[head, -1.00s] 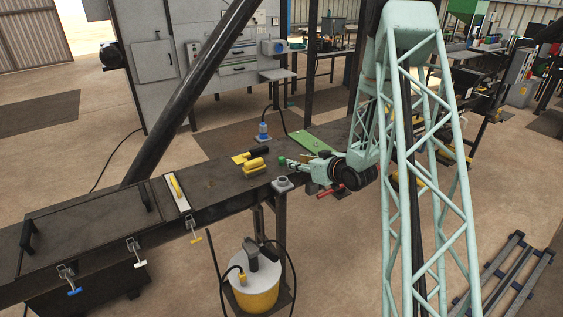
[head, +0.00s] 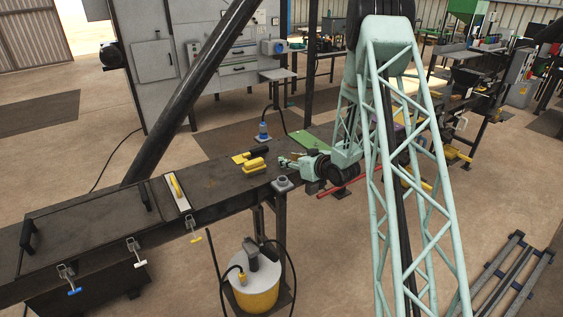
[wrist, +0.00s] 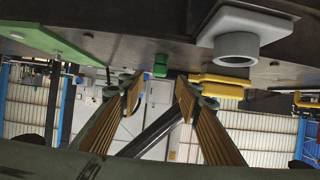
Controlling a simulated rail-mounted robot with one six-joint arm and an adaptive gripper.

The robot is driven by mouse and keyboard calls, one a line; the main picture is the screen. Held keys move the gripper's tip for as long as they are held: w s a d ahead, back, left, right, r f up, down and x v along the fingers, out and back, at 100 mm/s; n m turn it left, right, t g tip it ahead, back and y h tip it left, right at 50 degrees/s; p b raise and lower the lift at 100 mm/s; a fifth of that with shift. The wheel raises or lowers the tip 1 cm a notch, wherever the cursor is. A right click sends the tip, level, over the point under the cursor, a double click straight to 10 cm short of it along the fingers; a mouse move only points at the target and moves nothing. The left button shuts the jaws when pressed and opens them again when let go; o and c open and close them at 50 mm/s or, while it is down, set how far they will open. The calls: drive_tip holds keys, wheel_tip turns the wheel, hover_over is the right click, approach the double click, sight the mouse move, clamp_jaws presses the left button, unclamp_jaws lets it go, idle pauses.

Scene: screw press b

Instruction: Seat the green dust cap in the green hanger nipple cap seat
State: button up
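The green dust cap (wrist: 160,66) shows in the wrist view as a small green block on the dark bench top, which appears upside down. It lies ahead of my gripper (wrist: 155,88), between the lines of its two fingers. The fingers are spread apart with nothing held between them. In the head view my gripper (head: 284,161) is low over the bench, and I cannot make out the cap there. A green plate (head: 308,141) lies at the bench's back right. It also shows in the wrist view (wrist: 35,38), with a small round knob. I cannot tell which part is the cap seat.
A grey square block with a round collar (head: 283,183) stands at the bench's front edge beside my gripper. Yellow-handled tools (head: 254,164) lie left of my gripper. A blue bottle-like object (head: 263,132) stands behind. The bench's middle (head: 215,183) is mostly clear.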

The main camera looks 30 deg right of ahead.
drive_tip(key=shift+x, duration=0.8)
drive_tip(key=shift+x, duration=2.6)
drive_tip(key=shift+c, duration=0.6)
drive_tip(key=c, duration=0.7)
drive_tip(key=shift+o, duration=0.2)
